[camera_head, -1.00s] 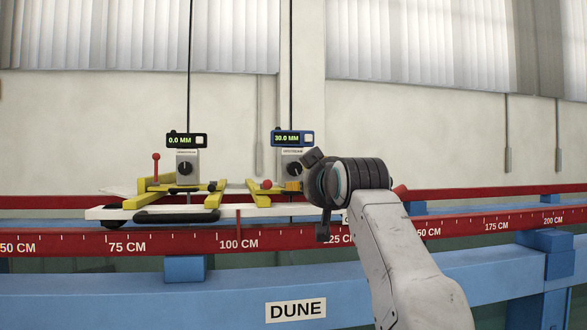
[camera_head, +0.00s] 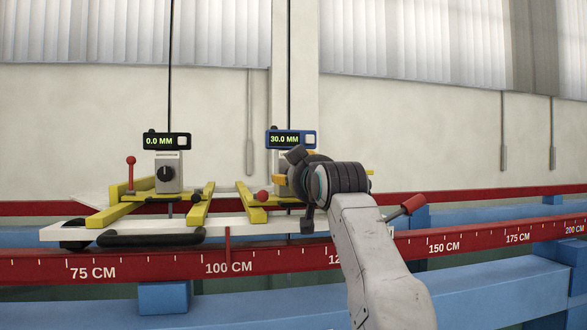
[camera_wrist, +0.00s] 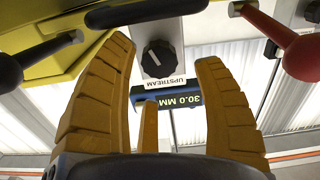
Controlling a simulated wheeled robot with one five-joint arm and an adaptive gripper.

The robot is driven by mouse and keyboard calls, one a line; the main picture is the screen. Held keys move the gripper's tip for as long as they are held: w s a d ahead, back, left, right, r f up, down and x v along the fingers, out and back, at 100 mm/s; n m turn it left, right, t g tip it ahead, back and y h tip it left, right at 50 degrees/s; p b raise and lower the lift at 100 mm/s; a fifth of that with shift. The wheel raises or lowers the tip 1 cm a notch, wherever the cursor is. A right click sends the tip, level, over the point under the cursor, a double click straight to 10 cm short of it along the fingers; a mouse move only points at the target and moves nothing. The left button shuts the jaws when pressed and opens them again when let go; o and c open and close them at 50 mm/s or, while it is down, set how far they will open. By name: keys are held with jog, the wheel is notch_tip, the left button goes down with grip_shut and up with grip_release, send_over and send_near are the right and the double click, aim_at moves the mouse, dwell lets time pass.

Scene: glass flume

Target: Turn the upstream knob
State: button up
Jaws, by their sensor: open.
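The upstream knob (camera_wrist: 157,51) is a dark round dial with a white pointer line on a grey box, seen upside down in the wrist view. The label "UPSTREAM" sits beside it, and the blue-framed display (camera_wrist: 185,98) reads 30.0 MM; the display also shows in the head view (camera_head: 291,139). My gripper (camera_wrist: 166,48) is open, its orange fingers on either side of the knob in the picture, with no contact visible. In the head view my wrist hides the upstream knob. The other knob (camera_head: 165,173) is in plain view under a display reading 0.0 MM.
A white carriage (camera_head: 70,232) with yellow bars rides on the red scale rail (camera_head: 180,263). A red ball lever (camera_head: 131,161) stands at left. In the wrist view, a red-knobbed lever (camera_wrist: 303,58) and a black-handled lever (camera_wrist: 10,71) flank the fingers.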

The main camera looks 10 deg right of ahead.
jog(key=shift+w+p, duration=1.1)
jog(key=shift+w, duration=0.85)
jog(key=shift+o, duration=0.2)
jog(key=shift+s+r, duration=0.1)
jog(key=shift+r, duration=0.05)
jog(key=c, duration=1.2)
